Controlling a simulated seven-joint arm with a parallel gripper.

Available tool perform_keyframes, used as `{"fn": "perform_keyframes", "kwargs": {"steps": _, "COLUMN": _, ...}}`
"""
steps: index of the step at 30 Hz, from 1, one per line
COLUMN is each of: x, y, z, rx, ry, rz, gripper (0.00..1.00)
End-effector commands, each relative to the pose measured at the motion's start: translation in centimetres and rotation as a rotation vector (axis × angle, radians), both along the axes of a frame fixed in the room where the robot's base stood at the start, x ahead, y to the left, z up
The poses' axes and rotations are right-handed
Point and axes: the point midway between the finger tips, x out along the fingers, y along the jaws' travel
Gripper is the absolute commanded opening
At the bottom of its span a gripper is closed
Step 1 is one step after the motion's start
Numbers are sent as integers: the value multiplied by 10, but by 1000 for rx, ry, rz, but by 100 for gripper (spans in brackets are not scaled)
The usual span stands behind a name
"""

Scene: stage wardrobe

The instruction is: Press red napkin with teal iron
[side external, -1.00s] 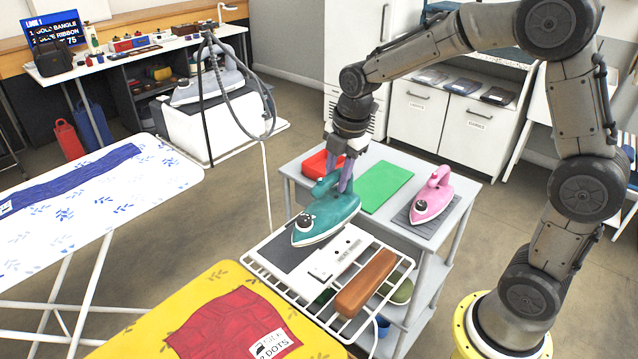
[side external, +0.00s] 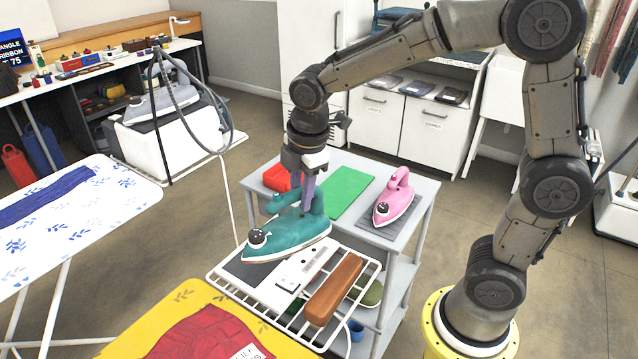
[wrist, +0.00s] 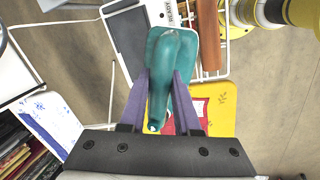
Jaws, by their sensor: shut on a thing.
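A teal iron (side external: 288,234) is in my gripper (side external: 305,205), whose purple fingers are shut on its handle. The iron hangs over the dark pad (side external: 245,272) of the wire rack; I cannot tell whether its sole touches anything. In the wrist view the iron (wrist: 172,60) sits between the two fingers (wrist: 158,90). The red napkin (side external: 208,336) lies on the yellow ironing board (side external: 188,305) at the bottom, with a white label on it. It is partly cut off by the frame edge, and in the wrist view the iron hides part of it.
The wire rack (side external: 375,272) holds a white plate (side external: 300,270) and a brown wooden block (side external: 335,290). A pink iron (side external: 394,197), a green mat (side external: 348,192) and a red thing (side external: 277,178) are on the grey cart (side external: 425,190). A white-blue board (side external: 120,200) stands left.

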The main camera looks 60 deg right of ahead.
Motion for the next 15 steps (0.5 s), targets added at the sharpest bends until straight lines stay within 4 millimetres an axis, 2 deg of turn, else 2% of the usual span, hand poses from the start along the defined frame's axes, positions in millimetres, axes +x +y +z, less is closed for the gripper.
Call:
{"fn": "perform_keyframes", "kwargs": {"steps": 1, "x": 3, "y": 19, "z": -2, "rx": -1, "ry": -2, "rz": 10, "gripper": 0}}
{"fn": "perform_keyframes", "kwargs": {"steps": 7, "x": 3, "y": 92, "z": -12, "rx": 0, "ry": -2, "rz": 60, "gripper": 0}}
{"fn": "perform_keyframes", "kwargs": {"steps": 12, "x": -12, "y": 153, "z": -23, "rx": 1, "ry": -3, "rz": 179, "gripper": 0}}
{"fn": "perform_keyframes", "kwargs": {"steps": 15, "x": -23, "y": 179, "z": -28, "rx": 2, "ry": -3, "rz": 258, "gripper": 0}}
